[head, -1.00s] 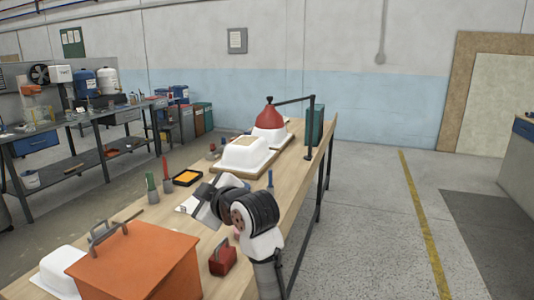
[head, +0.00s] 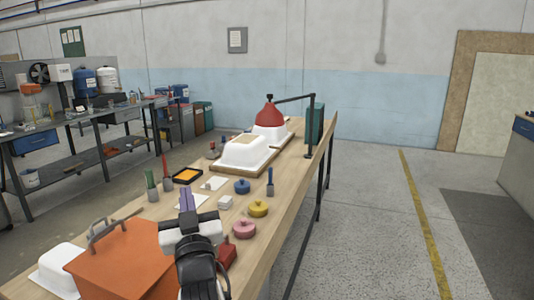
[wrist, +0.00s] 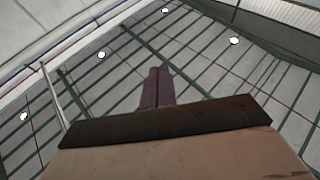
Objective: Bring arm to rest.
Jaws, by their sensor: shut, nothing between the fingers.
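My gripper (head: 186,200) is in the lower middle of the head view, above the workbench, with its fingers pointing up and away from the bench top. The two fingers also show in the wrist view (wrist: 157,88), close together and empty. Behind them the wrist view shows only the ceiling with its beams and lamps. My wrist and forearm stand between the orange box (head: 125,262) and the small red block (head: 227,256), and hide part of each.
On the wooden bench (head: 262,208) lie blue (head: 242,186), yellow (head: 258,208) and pink (head: 244,229) round lidded pieces. The floor to the right (head: 375,220) is clear.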

